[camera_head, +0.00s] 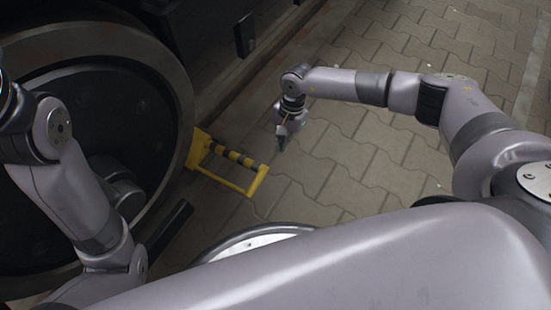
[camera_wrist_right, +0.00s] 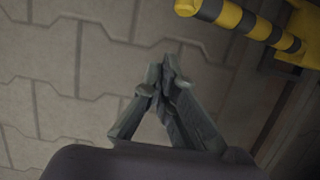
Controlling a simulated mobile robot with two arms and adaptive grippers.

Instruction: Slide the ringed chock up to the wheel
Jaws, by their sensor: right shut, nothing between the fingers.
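The chock (camera_head: 262,176) is yellow, with a black-and-yellow striped bar and a flat yellow frame, and lies on the paving. Its wedge end is beside the rim of the large dark wheel (camera_head: 182,85); I cannot tell whether they touch. My right gripper (camera_head: 281,146) is shut and empty, pointing down just beyond the chock's bar end, apart from it. In the right wrist view the closed fingertips (camera_wrist_right: 160,76) are over bare paving, and the striped bar (camera_wrist_right: 248,24) crosses the upper right corner. My left gripper is out of view.
Dark undercarriage parts (camera_head: 200,35) hang above the wheel. A rail edge (camera_head: 262,75) runs along the wheel's line. Bare interlocking paving (camera_head: 350,155) lies open to the right of the chock. My left arm covers part of the wheel.

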